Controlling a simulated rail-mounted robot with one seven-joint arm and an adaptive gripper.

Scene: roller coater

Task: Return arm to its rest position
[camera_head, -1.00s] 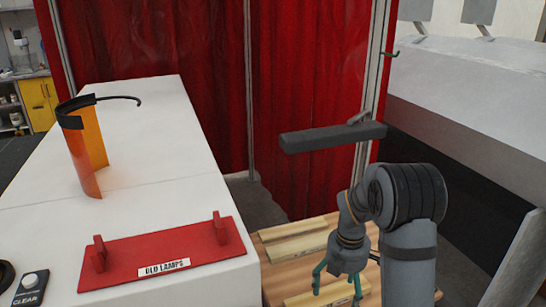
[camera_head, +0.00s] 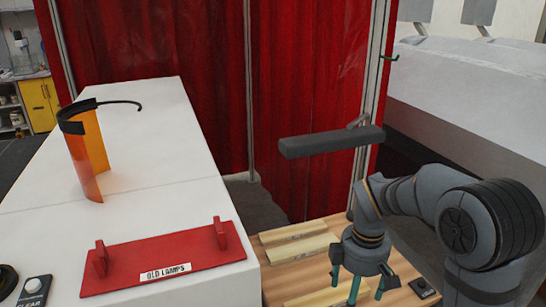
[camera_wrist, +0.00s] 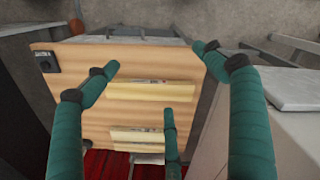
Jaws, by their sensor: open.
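My gripper (camera_head: 362,290) is at the lower right of the head view, pointing down above a wooden bench top (camera_head: 276,277). Its teal fingers are spread apart with nothing between them. The wrist view shows the fingers of my gripper (camera_wrist: 160,90) wide apart over the wooden top (camera_wrist: 90,112), which carries pale labelled blocks. My arm is bent, with its wrist low and its dark elbow at the right.
A red rack (camera_head: 150,262) labelled OLD LAMPS and an orange face shield (camera_head: 92,150) are on the white table (camera_head: 150,110) at left. A grey bar (camera_head: 330,141) juts out above the bench. Red curtains (camera_head: 150,50) stand behind. A dark box (camera_head: 422,288) is near my gripper.

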